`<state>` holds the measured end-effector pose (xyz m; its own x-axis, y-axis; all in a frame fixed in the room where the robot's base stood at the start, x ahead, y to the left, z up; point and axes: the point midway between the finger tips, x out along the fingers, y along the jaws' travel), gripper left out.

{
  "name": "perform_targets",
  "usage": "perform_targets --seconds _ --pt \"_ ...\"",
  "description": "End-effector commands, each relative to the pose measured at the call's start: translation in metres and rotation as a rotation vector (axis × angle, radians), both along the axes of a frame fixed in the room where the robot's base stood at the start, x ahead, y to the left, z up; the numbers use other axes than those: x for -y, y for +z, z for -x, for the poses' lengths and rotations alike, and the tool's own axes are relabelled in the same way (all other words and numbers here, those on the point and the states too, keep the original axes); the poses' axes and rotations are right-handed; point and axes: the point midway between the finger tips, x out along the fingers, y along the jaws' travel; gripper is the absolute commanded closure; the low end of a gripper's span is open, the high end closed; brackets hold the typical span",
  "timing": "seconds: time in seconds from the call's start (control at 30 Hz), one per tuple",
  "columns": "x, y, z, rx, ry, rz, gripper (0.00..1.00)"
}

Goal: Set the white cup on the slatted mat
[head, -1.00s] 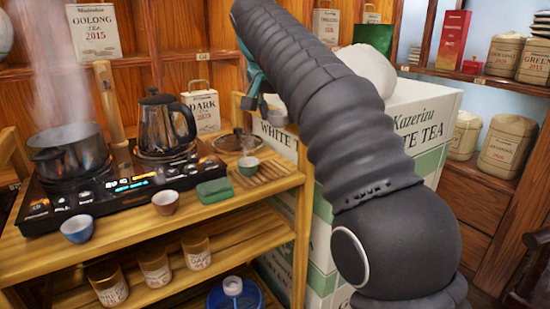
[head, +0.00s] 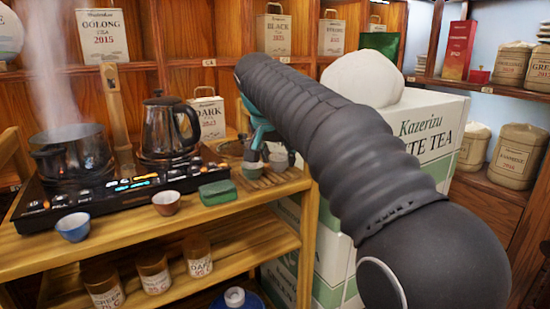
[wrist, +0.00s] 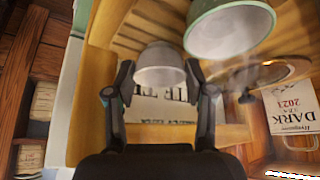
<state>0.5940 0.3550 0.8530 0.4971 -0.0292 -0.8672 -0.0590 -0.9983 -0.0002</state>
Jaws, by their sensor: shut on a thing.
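The white cup (wrist: 160,68) sits between the two fingers of my gripper (wrist: 160,76) in the wrist view, and the gripper is shut on it. In the head view the cup (head: 279,160) shows small and partly covered by my gripper (head: 268,152). It is over the right part of the slatted mat (head: 270,182); I cannot tell whether it touches the slats. A green cup (head: 252,170) stands at the mat's left side, close to the held cup. It shows large at the top of the wrist view (wrist: 230,30).
A glass lid (head: 232,148) lies behind the mat. A green cloth (head: 217,192), a reddish cup (head: 166,202) and a blue cup (head: 73,227) lie to the left. A steaming pot (head: 70,152) and kettle (head: 168,125) stand on the hob. White tea boxes (head: 430,125) stand right.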

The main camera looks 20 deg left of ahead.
Motion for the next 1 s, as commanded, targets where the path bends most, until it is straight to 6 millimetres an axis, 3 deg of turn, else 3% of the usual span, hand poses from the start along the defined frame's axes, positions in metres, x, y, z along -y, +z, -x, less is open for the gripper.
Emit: perform_targets --seconds 0.27,0.3,0.4,0.77,1.0 --pt "-0.001 -0.003 0.0 0.0 0.001 0.0 0.79" --pt "-0.001 -0.004 0.0 0.0 0.001 0.0 0.44" --pt "-0.001 -0.003 0.0 0.0 0.001 0.0 0.21" --pt "-0.001 0.0 0.0 0.0 0.001 0.0 0.21" --pt "-0.002 0.029 0.015 0.003 0.002 -0.002 0.21"
